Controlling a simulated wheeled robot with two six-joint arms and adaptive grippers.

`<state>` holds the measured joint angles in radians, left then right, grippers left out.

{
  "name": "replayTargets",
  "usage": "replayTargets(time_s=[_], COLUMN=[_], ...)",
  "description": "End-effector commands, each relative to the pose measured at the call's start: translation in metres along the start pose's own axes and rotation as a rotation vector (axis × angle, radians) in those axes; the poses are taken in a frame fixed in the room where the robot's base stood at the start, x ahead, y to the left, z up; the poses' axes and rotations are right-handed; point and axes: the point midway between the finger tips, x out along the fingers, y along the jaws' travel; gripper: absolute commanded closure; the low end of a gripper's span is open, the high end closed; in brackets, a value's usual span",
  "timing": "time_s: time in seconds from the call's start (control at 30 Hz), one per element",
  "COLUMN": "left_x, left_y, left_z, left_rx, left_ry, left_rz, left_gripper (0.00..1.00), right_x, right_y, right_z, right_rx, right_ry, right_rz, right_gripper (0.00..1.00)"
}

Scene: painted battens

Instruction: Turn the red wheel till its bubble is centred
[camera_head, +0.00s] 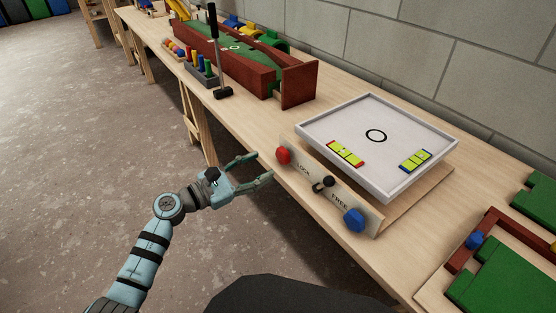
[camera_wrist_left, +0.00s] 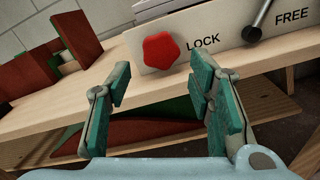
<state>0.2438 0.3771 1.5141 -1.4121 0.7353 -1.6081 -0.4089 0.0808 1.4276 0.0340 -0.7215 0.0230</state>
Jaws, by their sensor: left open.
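The red wheel (camera_head: 283,155) is a lobed knob at the left end of a pale front panel (camera_head: 305,180), beside the word LOCK. It also shows in the left wrist view (camera_wrist_left: 161,50). My left gripper (camera_head: 262,167) is open and empty, just short of the wheel; in the wrist view its fingers (camera_wrist_left: 160,82) stand apart below the wheel, not around it. A red-framed yellow-green level (camera_head: 346,153) lies on the white tilting tray (camera_head: 422,132); its bubble is too small to place surely. My right gripper is not in view.
A blue wheel (camera_head: 353,221) sits at the panel's right end. A black-knobbed lever (camera_head: 328,182) stands between LOCK and FREE. A blue-framed level (camera_head: 415,160) lies on the tray's right. A red-brown box (camera_head: 299,82) stands behind left; green blocks (camera_head: 495,275) lie at right.

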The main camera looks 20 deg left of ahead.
Motion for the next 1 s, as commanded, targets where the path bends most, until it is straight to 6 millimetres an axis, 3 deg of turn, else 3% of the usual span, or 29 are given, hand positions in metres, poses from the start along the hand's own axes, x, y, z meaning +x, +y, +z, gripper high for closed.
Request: replayTargets(time_s=[0.1, 0.3, 0.67, 0.9, 1.0], left_x=[0.030, 0.060, 0.068, 0.068, 0.068], left_y=[0.000, -0.001, -0.001, -0.001, 0.000], left_z=[-0.002, -0.002, -0.001, -0.001, -0.001], left_rx=[-0.005, -0.005, -0.005, -0.005, -0.007], left_ry=[-0.003, 0.000, 0.002, 0.002, 0.002], left_rz=[0.002, 0.001, 0.001, 0.001, 0.001], left_gripper=[0.52, 0.52, 0.52, 0.89, 0.89], right_x=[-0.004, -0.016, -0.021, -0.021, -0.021], right_y=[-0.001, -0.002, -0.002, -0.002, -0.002], right_z=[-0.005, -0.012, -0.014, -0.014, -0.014], right_rx=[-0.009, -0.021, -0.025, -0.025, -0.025], right_ry=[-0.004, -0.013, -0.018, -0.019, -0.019], right_rz=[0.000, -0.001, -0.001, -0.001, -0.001], right_gripper=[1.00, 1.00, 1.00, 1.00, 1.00])
